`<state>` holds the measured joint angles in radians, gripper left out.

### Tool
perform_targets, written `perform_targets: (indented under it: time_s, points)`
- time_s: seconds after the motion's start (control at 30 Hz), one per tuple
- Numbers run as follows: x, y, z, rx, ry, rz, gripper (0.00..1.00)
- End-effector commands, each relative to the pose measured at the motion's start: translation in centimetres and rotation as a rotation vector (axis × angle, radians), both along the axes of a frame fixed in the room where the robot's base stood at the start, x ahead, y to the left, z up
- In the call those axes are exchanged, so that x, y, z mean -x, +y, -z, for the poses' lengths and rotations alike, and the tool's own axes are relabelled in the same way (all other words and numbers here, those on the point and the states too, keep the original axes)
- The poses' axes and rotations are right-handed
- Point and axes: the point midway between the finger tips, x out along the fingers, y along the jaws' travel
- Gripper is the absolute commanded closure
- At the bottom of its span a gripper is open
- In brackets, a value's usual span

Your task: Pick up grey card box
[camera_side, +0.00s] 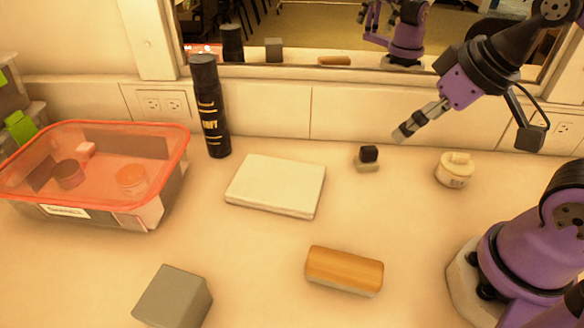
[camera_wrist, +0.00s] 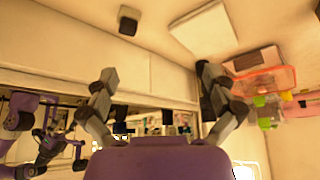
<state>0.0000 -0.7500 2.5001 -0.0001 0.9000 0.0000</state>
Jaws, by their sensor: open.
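The grey card box (camera_side: 173,297) sits on the table at the front left in the side view, partly near the bottom edge of the picture. Its grey reflection shows in the mirror. I cannot make it out in the wrist view. My gripper (camera_side: 405,134) hangs above the back right of the table, far from the box. In the wrist view my gripper (camera_wrist: 157,82) has its two fingers spread wide with nothing between them.
A wood-topped block (camera_side: 344,270) lies front centre. A white flat box (camera_side: 276,185), a small black-topped block (camera_side: 368,158), a white jar (camera_side: 454,169), a black bottle (camera_side: 210,110) and a red-rimmed bin (camera_side: 60,205) stand around. The mirror (camera_side: 340,35) runs along the back.

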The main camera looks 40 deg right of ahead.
Motion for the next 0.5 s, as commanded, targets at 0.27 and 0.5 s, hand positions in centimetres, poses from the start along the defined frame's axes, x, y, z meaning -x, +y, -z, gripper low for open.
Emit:
perform_targets:
  time_s: [0.27,0.5]
  points:
    - [-0.1,0.1,0.0,0.000,0.001,-0.004,0.00]
    - [-4.4,5.5,-1.0,-0.013,0.039,-0.144,0.00]
